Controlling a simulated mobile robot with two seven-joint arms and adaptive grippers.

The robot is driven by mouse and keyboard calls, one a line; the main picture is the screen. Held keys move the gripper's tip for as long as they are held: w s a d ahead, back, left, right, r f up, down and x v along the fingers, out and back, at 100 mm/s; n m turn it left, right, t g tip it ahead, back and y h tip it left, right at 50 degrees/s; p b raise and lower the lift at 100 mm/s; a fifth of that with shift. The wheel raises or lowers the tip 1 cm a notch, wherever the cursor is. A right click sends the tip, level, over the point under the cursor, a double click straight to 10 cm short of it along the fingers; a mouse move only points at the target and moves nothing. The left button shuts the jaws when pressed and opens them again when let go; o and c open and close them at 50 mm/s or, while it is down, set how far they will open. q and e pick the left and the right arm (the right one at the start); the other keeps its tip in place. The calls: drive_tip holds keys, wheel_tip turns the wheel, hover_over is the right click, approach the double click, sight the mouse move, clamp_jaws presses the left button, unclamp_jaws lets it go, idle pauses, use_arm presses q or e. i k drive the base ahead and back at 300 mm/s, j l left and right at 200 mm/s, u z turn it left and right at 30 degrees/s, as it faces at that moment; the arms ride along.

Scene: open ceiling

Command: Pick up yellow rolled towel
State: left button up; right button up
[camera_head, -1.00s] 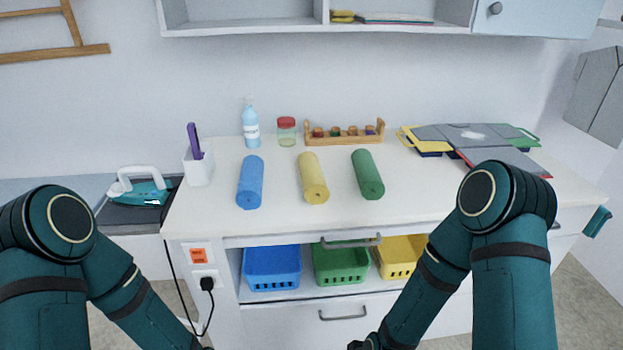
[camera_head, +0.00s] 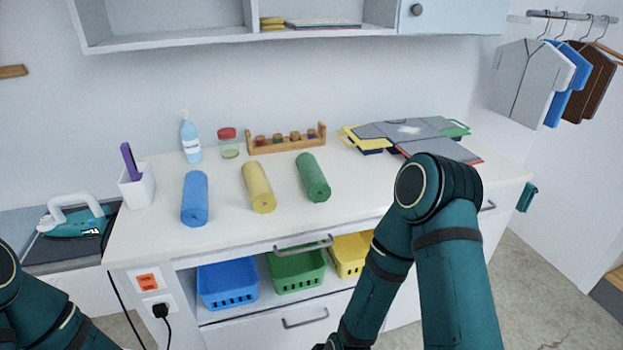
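The yellow rolled towel (camera_head: 258,187) lies on the white counter (camera_head: 225,228), between the blue rolled towel (camera_head: 194,198) on its left and the green rolled towel (camera_head: 312,177) on its right. It is apart from both. My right arm comes in at the lower right, in front of the counter, with its lower end at the bottom edge. My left arm shows only partly at the lower left. Neither gripper's fingers can be seen. Nothing touches the yellow towel.
Behind the towels stand a spray bottle (camera_head: 190,140), a red-lidded jar (camera_head: 228,143) and a wooden spool rack (camera_head: 287,138). Folded clothes (camera_head: 410,135) lie at right. An iron (camera_head: 78,218) is at left. Blue (camera_head: 228,284), green (camera_head: 296,270) and yellow (camera_head: 352,254) baskets sit below the counter.

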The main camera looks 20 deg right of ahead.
sight(261, 195)
drive_tip(key=z, duration=1.9)
drive_tip(key=k+j+z, duration=0.1)
drive_tip(key=j, duration=0.4)
drive_tip(key=j+z, duration=0.1)
drive_tip(key=j, duration=0.4)
drive_tip(key=k+l, duration=0.05)
